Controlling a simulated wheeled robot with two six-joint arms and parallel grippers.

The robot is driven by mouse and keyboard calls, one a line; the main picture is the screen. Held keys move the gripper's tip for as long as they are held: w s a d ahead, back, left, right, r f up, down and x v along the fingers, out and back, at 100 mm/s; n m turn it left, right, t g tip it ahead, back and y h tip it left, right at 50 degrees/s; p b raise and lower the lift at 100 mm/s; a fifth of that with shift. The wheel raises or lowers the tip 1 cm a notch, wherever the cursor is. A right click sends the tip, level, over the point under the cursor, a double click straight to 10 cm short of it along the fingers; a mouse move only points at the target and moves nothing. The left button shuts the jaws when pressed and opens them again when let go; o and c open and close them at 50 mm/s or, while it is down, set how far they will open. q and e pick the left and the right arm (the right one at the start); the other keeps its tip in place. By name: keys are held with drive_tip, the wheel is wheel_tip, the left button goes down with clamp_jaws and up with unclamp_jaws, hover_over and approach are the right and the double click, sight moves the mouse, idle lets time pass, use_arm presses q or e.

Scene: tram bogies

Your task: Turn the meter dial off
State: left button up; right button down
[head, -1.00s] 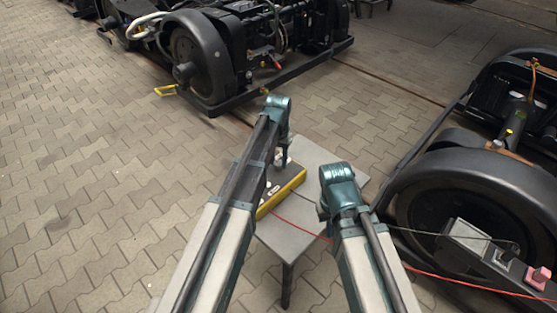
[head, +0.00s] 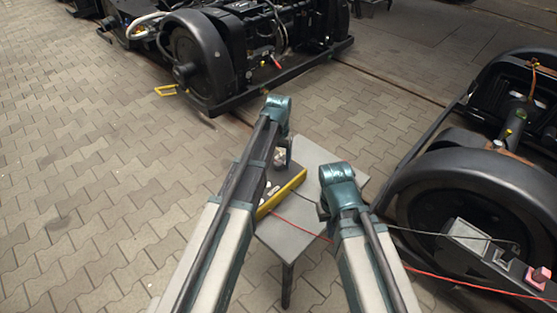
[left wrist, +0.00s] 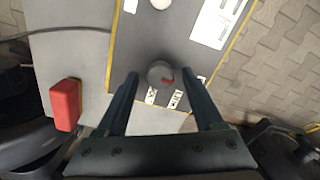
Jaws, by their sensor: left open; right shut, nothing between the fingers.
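The meter (head: 290,187) is a dark box with yellow edges, lying on a small grey table in the head view. In the left wrist view the meter (left wrist: 185,35) shows white labels and a round grey dial (left wrist: 158,72) with a small red mark. My left gripper (left wrist: 160,75) is open, its fingers on either side of the dial in that view. Contact cannot be told. In the head view my left gripper (head: 287,152) is above the meter's far end. My right gripper (head: 325,208) is right of the meter, shut and empty, mostly hidden by its wrist.
The grey table (head: 318,155) has bare room beyond the meter. A red block (left wrist: 66,104) shows left of the meter in the left wrist view. A red cable (head: 298,226) crosses the table. A bogie wheel (head: 485,205) stands close on the right.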

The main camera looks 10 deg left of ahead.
sight(279, 162)
use_arm(q)
drive_tip(key=shift+r, duration=0.1)
wheel_tip(279, 162, up, 14)
drive_tip(key=p, duration=1.3)
drive_tip(key=shift+p, duration=0.4)
drive_tip(key=shift+f, duration=0.2)
drive_tip(key=s+d+r+m+p, duration=0.1)
drive_tip(key=s+d, duration=0.2)
drive_tip(key=s, duration=0.8)
drive_tip(key=s+d+r+m+y+p, duration=0.1)
drive_tip(key=s+d, duration=0.3)
drive_tip(key=s, duration=0.8)
drive_tip(key=shift+s+d+r+p, duration=0.2)
drive_tip(key=shift+s+r+p, duration=0.05)
drive_tip(key=shift+r+p, duration=0.45)
